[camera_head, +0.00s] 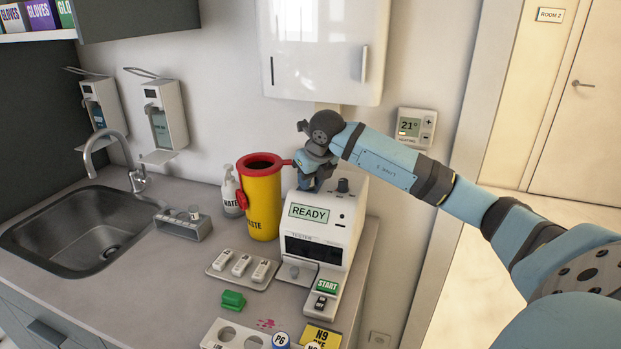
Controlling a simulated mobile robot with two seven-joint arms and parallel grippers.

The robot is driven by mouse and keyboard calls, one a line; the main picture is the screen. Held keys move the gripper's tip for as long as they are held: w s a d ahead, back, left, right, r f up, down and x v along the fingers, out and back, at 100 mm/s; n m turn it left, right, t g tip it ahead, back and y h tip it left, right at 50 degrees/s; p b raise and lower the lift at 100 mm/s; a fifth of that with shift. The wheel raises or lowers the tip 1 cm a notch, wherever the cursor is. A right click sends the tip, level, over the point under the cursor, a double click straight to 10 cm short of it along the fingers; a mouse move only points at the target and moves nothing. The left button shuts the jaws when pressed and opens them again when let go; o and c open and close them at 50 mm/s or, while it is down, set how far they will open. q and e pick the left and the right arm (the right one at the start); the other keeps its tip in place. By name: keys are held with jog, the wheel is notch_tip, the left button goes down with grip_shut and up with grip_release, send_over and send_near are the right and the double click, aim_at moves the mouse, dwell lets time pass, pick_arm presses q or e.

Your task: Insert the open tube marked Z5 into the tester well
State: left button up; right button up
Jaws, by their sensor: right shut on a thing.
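The white tester (319,239) stands on the counter, its screen reading READY, with a dark front window and a green START button (327,287). My right gripper (311,182) is at the tester's top rear left, beside the red and yellow waste bin. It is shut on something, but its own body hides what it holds. A small clear tube (194,213) stands in a grey rack (183,226) near the sink; its marking cannot be read. I cannot make out a Z5 mark anywhere. The tester well cannot be told clearly. My left gripper is out of view.
The open waste bin (263,205) stands close left of the tester, with a white bottle (230,192) beside it. A tray (223,273) with several white cassettes, a green block (232,300) and a holder with marked caps (281,340) lie in front. A wall cabinet (322,50) hangs above.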

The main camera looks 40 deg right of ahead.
jog(key=o, duration=1)
jog(key=v, duration=1.4)
jog(key=shift+w+b, duration=0.1)
jog(key=shift+b, duration=0.3)
jog(key=shift+d+f, duration=0.1)
